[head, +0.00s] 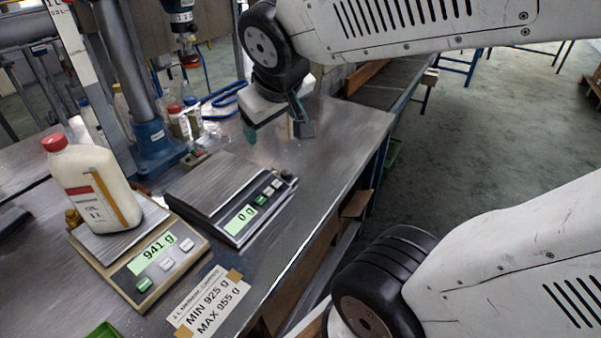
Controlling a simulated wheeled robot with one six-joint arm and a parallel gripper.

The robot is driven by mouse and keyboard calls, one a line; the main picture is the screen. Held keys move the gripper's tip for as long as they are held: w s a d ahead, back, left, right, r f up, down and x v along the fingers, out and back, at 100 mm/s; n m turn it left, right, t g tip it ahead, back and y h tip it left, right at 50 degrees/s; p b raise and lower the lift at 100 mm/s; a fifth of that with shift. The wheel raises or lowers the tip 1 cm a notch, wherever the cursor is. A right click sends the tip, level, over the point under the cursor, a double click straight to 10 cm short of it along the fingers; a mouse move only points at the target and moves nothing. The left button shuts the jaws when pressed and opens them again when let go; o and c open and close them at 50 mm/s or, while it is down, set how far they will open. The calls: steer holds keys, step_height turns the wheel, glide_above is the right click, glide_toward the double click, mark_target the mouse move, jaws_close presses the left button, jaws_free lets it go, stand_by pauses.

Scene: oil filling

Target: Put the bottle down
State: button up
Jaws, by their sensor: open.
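A white bottle with a red cap (97,192) stands on the left scale (152,296), whose display reads 941 g. The bottle looks slightly tilted in the picture. My gripper (278,133) is open and empty above the back of the metal table, well to the right of the bottle. Its fingers are partly hidden by its own body. A second scale (216,192) lies between them with an empty plate, and its display reads 0 g.
A label (207,302) reading MIN 925 g, MAX 955 g lies at the table's front. A blue stand (155,144) and small red-capped bottles (192,117) stand behind the scales. The metal table's right part (318,165) is clear.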

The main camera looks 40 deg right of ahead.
steer(key=s+a+f+g+y, duration=0.1)
steer(key=s+a+g, duration=0.1)
steer(key=s, duration=0.4)
steer(key=s+a+f+g+y, duration=0.1)
steer(key=s+a+g, duration=0.1)
steer(key=s, duration=0.4)
steer(key=shift+s+a+g+y, duration=0.3)
steer(key=shift+a+y, duration=0.1)
steer(key=shift+a, duration=0.05)
